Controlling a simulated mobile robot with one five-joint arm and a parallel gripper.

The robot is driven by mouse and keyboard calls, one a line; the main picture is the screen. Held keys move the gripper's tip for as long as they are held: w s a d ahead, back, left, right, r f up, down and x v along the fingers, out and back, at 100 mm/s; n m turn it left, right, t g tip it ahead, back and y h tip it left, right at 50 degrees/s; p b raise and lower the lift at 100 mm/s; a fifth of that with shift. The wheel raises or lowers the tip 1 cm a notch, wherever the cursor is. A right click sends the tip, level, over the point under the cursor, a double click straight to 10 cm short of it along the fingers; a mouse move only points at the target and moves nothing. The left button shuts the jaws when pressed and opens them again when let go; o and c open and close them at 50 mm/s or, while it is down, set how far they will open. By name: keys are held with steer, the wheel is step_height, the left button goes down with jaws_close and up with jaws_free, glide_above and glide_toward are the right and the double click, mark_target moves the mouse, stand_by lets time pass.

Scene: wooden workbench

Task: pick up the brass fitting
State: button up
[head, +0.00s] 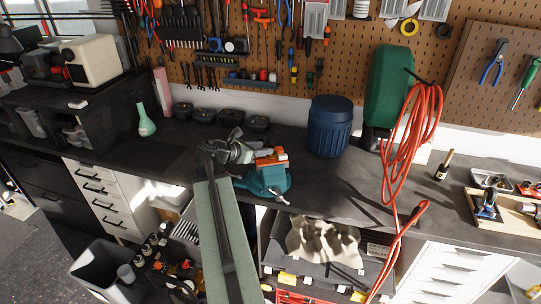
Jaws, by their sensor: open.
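A small upright piece with a dark body and brass-coloured parts (443,165) stands on the dark bench top at the right, left of a wooden tray. It is the only brass-looking thing I can make out, and it is too small to be sure it is the brass fitting. My gripper (238,150) is over the middle of the bench, far to the left of that piece. It is open, and I see nothing held in it. Its fingertips are small and hard to make out against the bench and the vise.
A teal vise (265,180) with orange jaws is just right of my gripper. A blue ribbed container (329,127), a green case (388,88) and a hanging red hose (396,150) stand between it and the brass-coloured piece. A wooden tray (512,221) holds tools at right.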

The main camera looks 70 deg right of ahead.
steer(key=b+x, duration=0.1)
steer(key=x, duration=0.3)
steer(key=shift+s+d+f, duration=0.1)
steer(key=shift+s+d, duration=0.1)
steer(key=shift+s, duration=0.05)
jaws_close()
step_height(320, 180, up, 10)
steer(key=p, duration=1)
